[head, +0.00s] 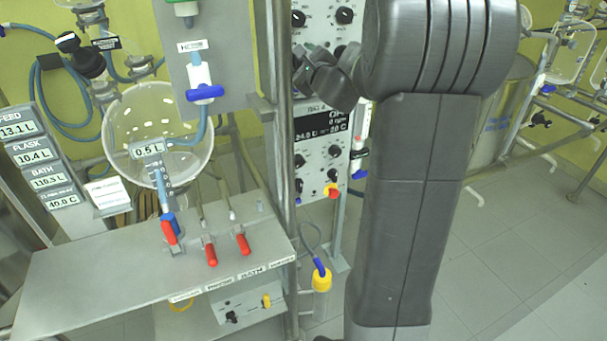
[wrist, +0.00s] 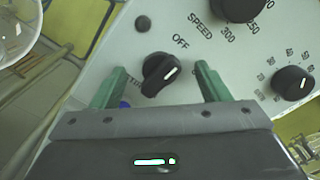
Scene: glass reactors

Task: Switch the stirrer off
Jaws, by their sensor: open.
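In the wrist view a black knob (wrist: 158,74) with a white pointer line sits on a pale panel (wrist: 110,50). The word OFF is printed above and right of it; another label at its lower left is partly hidden. My gripper (wrist: 161,68) is open, with one green finger on each side of the knob and visible gaps. Whether the fingertips touch the panel I cannot tell. In the head view my arm's dark wrist is in front of the control unit (head: 299,60), whose display (head: 318,125) is partly covered.
In the wrist view a SPEED dial (wrist: 240,6) is at the top and another black knob (wrist: 291,82) at the right. A steel shelf (head: 90,285) with red-handled valves stands left.

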